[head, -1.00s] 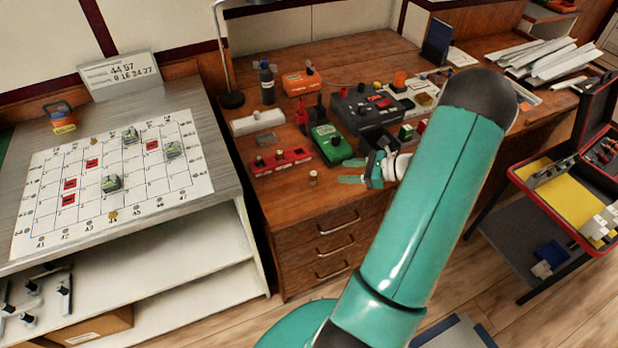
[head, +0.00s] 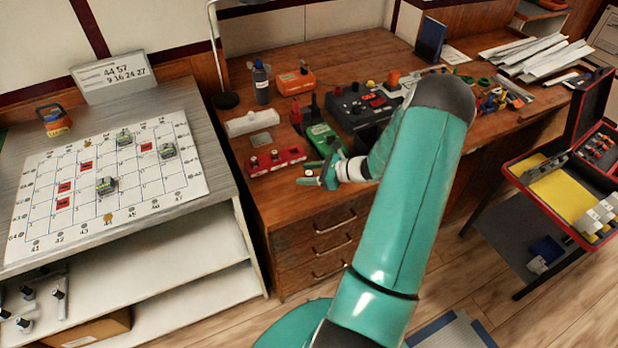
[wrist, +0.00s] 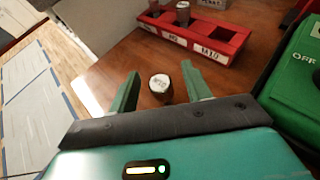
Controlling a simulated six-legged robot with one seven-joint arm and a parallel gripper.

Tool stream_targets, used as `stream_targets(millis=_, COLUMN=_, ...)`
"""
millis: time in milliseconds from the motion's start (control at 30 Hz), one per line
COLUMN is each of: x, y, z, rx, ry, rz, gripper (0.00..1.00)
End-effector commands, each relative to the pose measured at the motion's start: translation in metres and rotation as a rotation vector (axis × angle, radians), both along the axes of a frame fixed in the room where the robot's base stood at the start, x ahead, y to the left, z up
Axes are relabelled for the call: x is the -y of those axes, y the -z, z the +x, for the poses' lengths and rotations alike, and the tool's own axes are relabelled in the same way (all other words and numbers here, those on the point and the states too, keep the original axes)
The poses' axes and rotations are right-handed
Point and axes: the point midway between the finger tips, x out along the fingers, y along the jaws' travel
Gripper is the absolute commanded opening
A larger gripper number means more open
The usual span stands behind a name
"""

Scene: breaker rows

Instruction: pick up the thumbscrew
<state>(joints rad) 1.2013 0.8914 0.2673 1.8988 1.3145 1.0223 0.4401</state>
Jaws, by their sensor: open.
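The thumbscrew (wrist: 160,88) is a small dark round piece with a pale marked top. It stands alone on the wooden desk, in front of the red rack. In the wrist view my gripper (wrist: 160,74) is open, with one green finger on each side of the thumbscrew and a gap to each. I cannot tell how far above the desk the fingertips are. In the head view my gripper (head: 308,172) is low over the desk's front part, and the thumbscrew shows small between its fingers (head: 309,173).
A green box (wrist: 296,65) marked OFF stands close on the right. The desk's bare wood (wrist: 112,62) is clear around the thumbscrew. A board with a grid (head: 110,180) lies on the left bench.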

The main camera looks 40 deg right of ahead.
Motion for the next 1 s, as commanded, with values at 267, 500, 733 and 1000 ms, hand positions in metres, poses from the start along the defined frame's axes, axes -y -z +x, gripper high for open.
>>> stream_targets(millis=267, x=0.0, y=0.0, z=0.0, rx=0.0, ry=0.0, rz=0.0, gripper=0.15)
stream_targets(millis=500, x=0.0, y=0.0, z=0.0, rx=0.0, ry=0.0, rz=0.0, gripper=0.0)
stream_targets(millis=733, x=0.0, y=-0.005, z=0.0, rx=0.0, ry=0.0, rz=-0.001, gripper=0.0)
stream_targets(millis=1000, x=-0.002, y=-0.039, z=-0.005, rx=0.001, ry=0.0, rz=-0.003, gripper=0.0)
